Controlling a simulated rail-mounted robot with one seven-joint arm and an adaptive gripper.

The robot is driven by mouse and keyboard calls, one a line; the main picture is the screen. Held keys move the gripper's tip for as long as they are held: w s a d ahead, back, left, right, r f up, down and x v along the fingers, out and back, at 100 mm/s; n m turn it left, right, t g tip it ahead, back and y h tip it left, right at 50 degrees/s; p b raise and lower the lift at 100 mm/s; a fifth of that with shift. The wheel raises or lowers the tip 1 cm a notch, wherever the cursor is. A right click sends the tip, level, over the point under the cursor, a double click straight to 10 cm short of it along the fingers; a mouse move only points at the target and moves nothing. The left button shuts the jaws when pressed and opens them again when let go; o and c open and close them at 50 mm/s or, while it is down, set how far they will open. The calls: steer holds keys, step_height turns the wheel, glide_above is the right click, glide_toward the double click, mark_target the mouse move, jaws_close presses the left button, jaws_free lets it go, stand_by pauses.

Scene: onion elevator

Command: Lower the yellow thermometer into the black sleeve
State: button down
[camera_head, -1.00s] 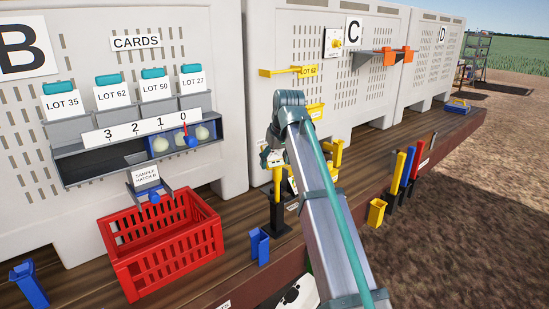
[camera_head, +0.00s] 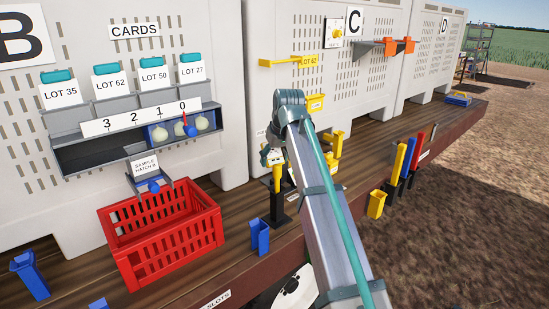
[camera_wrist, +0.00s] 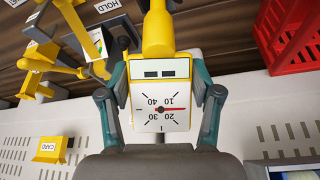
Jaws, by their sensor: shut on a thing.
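The thermometer has a white dial face with a red needle (camera_wrist: 160,108) and a yellow stem (camera_head: 277,179). My gripper (camera_wrist: 160,95) is shut on the dial body, one finger on each side; in the head view it (camera_head: 271,156) is partly behind my arm. The stem points down in the head view, and its lower end meets the top of the black sleeve (camera_head: 278,208). I cannot tell how deep it is inside. In the wrist view the stem leaves the top edge, so its tip is out of frame.
A red crate (camera_head: 165,238) and a blue holder (camera_head: 260,236) stand left of the sleeve. Yellow brackets (camera_head: 336,146) are close on the right. An empty yellow holder (camera_head: 376,204) and several coloured sticks stand farther right. White bins rise behind.

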steer(key=shift+c, duration=0.7)
jaws_free()
